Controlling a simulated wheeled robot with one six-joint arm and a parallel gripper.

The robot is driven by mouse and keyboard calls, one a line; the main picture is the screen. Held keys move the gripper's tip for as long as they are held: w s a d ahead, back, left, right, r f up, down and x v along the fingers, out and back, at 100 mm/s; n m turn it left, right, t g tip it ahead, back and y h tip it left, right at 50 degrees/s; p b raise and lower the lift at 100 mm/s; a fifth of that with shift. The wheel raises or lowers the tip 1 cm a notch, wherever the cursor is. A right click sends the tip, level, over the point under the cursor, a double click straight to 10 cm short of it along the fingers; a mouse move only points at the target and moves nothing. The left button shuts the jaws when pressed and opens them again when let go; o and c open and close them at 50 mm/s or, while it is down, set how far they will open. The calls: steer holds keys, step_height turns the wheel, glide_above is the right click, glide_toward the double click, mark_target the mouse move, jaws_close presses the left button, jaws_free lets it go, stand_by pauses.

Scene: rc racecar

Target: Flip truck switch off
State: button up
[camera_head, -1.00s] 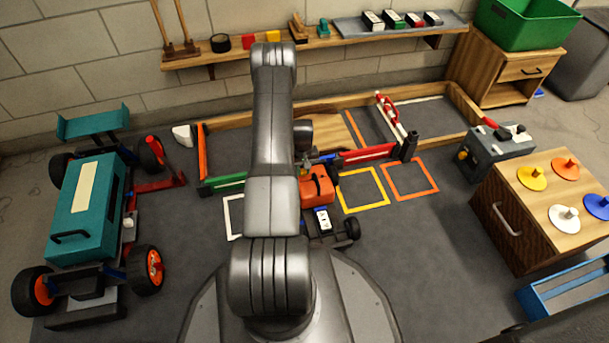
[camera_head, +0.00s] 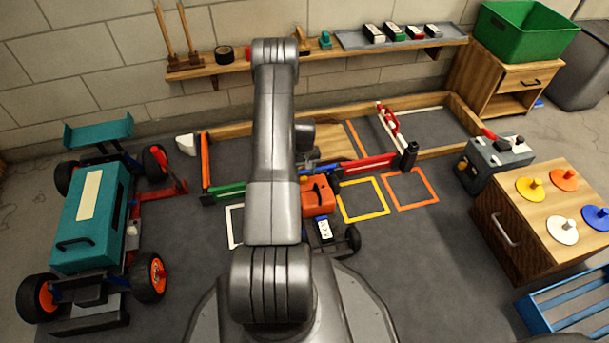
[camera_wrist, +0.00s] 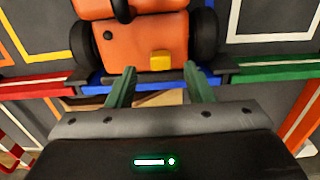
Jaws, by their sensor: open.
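The orange truck (camera_head: 318,197) is partly hidden behind my arm in the head view. In the wrist view its orange body (camera_wrist: 150,38) fills the top middle, between black wheels. A yellow block (camera_wrist: 160,61) and a small black round knob (camera_wrist: 107,35) show on its near face; I cannot tell for sure which is the switch. My gripper (camera_wrist: 160,77) is open and empty. Its two green fingers point at the truck's near face, one on each side of the yellow block and just short of it in the picture. My arm hides the gripper in the head view.
Red (camera_head: 368,162) and green (camera_head: 225,189) low bars stand near the truck. A large teal car (camera_head: 80,225) is at left. A grey toolbox (camera_head: 495,160) and wooden cabinet (camera_head: 500,235) are at right. Floor with yellow (camera_head: 380,215) and orange outlines is clear.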

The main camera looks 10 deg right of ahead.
step_height(320, 180, up, 8)
steer(key=p, duration=0.2)
glide_above(306, 188)
steer(key=w, duration=0.2)
steer(key=shift+r, duration=0.15)
step_height(306, 188, down, 13)
steer(key=b, duration=0.5)
steer(key=shift+f, duration=0.2)
steer(key=shift+s+f+p, duration=0.2)
steer(key=shift+s+p, duration=0.15)
steer(key=shift+s, duration=0.75)
